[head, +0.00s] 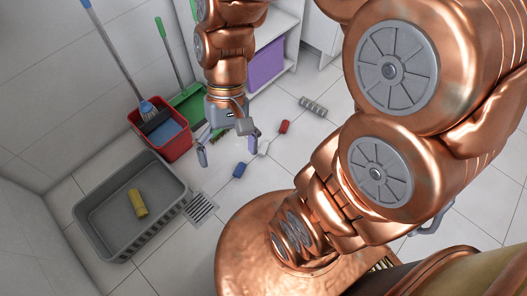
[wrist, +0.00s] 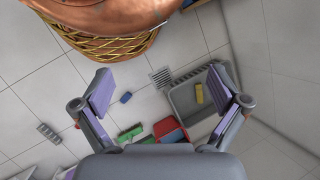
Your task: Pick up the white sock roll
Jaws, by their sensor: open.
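The white sock roll (head: 263,149) lies on the tiled floor in the head view, between a blue roll (head: 239,170) and a red roll (head: 284,127). My gripper (head: 229,148) is open and empty above the floor. Its right finger appears close beside the white roll in the picture; the height gap is hard to tell. In the wrist view my gripper (wrist: 160,80) has its fingers wide apart. The blue roll (wrist: 126,97) shows between them, near the left finger. I cannot make out the white roll there; the left finger seems to hide it.
A red bucket (head: 172,147), a green dustpan (head: 188,103) and a floor drain (head: 201,208) are nearby.

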